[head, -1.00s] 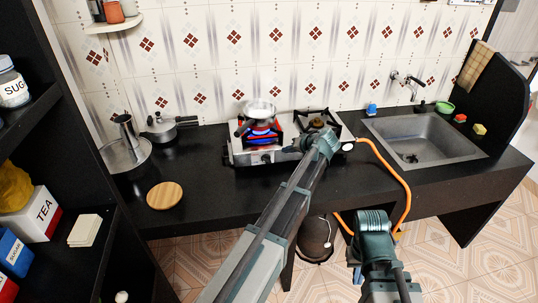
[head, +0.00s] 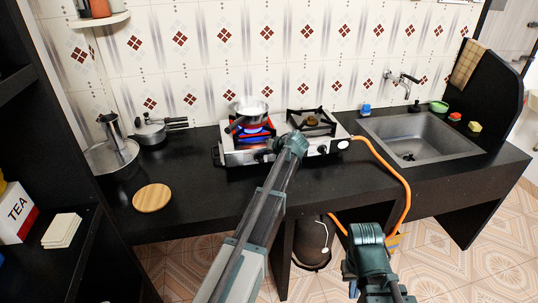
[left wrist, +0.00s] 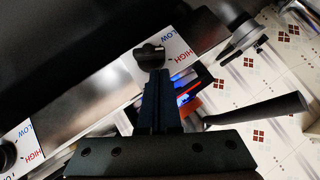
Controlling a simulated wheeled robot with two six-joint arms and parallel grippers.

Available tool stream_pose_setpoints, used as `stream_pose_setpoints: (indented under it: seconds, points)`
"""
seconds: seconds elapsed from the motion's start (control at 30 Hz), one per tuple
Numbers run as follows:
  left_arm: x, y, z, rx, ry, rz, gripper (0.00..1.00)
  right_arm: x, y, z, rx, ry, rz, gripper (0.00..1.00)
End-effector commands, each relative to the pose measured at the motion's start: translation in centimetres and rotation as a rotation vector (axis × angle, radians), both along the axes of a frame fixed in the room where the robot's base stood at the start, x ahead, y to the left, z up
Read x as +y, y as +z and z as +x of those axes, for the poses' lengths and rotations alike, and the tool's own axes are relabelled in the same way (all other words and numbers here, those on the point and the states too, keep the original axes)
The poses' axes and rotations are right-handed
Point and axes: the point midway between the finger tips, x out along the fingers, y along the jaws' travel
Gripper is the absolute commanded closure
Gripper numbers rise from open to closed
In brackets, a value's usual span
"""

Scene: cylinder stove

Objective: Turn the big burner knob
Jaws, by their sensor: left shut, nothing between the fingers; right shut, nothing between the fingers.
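The silver two-burner stove (head: 234,158) stands on the black counter. Its left burner shows a blue flame (head: 254,128) under a small pan (head: 250,110). A black front knob (head: 262,155) sits below that burner; in the left wrist view this knob (left wrist: 150,54) stands between LOW and HIGH marks. My left gripper (head: 272,152) is shut and empty, its fingers (left wrist: 158,78) pointing at the knob, very close to it; contact cannot be told. A second knob (head: 322,149) is at the right, also at the wrist view's left edge (left wrist: 7,154). My right gripper (head: 355,288) is low in front, shut and empty.
The pan's dark handle (left wrist: 265,111) reaches out near my left gripper. An orange hose (head: 404,190) runs from the stove's right side. A pressure cooker (head: 150,134) and a round wooden board (head: 152,198) are at left; the sink (head: 425,135) is at right.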

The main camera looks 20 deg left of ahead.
Motion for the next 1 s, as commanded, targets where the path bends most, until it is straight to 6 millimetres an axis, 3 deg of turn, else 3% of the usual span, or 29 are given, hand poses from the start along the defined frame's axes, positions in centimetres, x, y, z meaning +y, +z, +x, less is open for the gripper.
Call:
stream_pose_setpoints:
  seconds: [0.23, 1.0]
  points:
    - [0.61, -1.30, -0.42, 0.000, 0.000, 0.000, 1.00, 0.00, -1.30, 0.00, 0.000, 0.000, 0.000, 1.00]
    - [0.86, -1.24, -0.61, -0.036, 0.000, -0.051, 1.00, 0.00, -0.80, -0.01, 0.000, 0.000, 0.000, 1.00]
